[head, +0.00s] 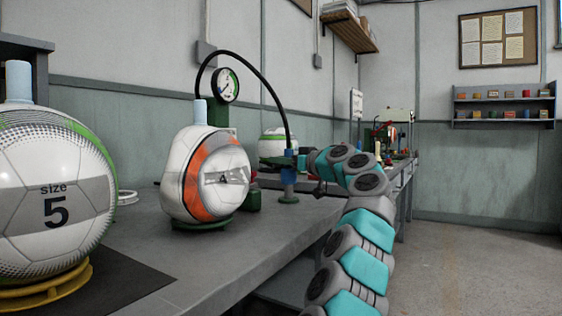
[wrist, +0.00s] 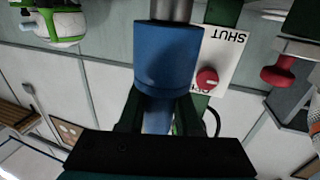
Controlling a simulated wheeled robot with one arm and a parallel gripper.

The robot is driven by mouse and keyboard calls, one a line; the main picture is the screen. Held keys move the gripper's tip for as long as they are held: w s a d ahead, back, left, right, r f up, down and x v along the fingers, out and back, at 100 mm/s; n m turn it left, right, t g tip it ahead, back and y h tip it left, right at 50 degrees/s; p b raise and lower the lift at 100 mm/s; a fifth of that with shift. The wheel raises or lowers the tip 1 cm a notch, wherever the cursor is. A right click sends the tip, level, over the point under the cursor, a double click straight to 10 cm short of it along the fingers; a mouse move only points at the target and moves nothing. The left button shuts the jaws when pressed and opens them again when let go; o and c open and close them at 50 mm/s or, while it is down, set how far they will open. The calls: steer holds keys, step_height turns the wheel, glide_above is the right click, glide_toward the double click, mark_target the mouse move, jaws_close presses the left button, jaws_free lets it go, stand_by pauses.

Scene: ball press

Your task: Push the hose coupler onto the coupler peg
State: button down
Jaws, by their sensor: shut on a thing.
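The blue hose coupler (wrist: 168,58) is between the dark fingers of my gripper (wrist: 158,115) in the wrist view, which looks upside down. The grey coupler peg (wrist: 172,9) meets the coupler's far end, in line with it; how deep it sits inside is hidden. In the head view my gripper (head: 291,161) is shut on the coupler above a small stand (head: 289,199) on the bench. The black hose (head: 262,78) arches from near the gauge down to the coupler.
A ball with an orange band (head: 210,175) stands left of the stand, and a size 5 ball (head: 50,190) is nearer. A round gauge (head: 227,85) is behind. The wrist view shows a red knob (wrist: 207,79) by a SHUT label (wrist: 228,45).

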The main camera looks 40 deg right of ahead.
steer(key=shift+f+b, duration=1)
steer(key=shift+f, duration=0.05)
steer(key=c, duration=0.5)
jaws_free()
steer(key=shift+s, duration=0.1)
steer(key=s, duration=0.5)
steer(key=shift+s+d+r+b, duration=0.15)
steer(key=shift+s+d+b, duration=0.15)
steer(key=shift+s+b, duration=0.1)
steer(key=shift+s+d, duration=0.2)
steer(key=shift+s, duration=0.7)
